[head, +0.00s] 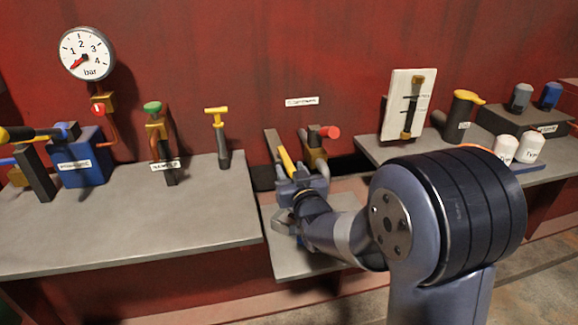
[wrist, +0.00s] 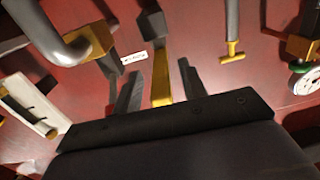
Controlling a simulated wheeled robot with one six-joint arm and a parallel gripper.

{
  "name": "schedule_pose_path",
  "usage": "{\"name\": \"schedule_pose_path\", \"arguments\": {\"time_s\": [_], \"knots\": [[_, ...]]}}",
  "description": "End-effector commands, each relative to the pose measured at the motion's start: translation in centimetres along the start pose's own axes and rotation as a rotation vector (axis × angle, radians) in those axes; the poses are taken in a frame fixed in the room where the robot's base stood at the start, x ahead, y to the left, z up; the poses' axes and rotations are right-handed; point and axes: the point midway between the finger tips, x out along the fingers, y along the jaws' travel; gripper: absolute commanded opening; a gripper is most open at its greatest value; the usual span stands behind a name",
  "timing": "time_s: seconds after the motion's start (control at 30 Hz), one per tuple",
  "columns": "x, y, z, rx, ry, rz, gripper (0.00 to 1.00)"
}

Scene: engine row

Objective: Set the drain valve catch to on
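A yellow-ended lever (head: 287,160) stands in the gap between the benches, beside a dark grey post. It also shows in the wrist view (wrist: 162,88), hanging from a dark block. I take it as the drain valve catch, but the white wall label (head: 302,101) above it is too small to read. My gripper (head: 297,186) is low in front of it. In the wrist view its two dark fingers (wrist: 160,86) are apart, one on each side of the yellow end, with visible gaps. My arm hides part of the mount in the head view.
A brass fitting with a red knob (head: 330,131) stands just right of the lever. A yellow T-handle (head: 217,112) and a green-knobbed valve (head: 153,108) are to the left. A white panel with a slider (head: 407,104) and white cylinders (head: 507,149) are on the right bench.

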Motion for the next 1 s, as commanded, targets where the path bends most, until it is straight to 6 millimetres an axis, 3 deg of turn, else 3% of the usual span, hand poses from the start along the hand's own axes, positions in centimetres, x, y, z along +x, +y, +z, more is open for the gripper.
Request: {"name": "schedule_pose_path", "arguments": {"time_s": [0.2,0.57,1.0], "knots": [[2.0,0.0,0.0,0.000,-0.001,0.000,0.40],[2.4,0.0,0.0,0.000,-0.001,0.000,0.40],[2.4,0.0,0.0,0.000,-0.001,0.000,0.04]]}}
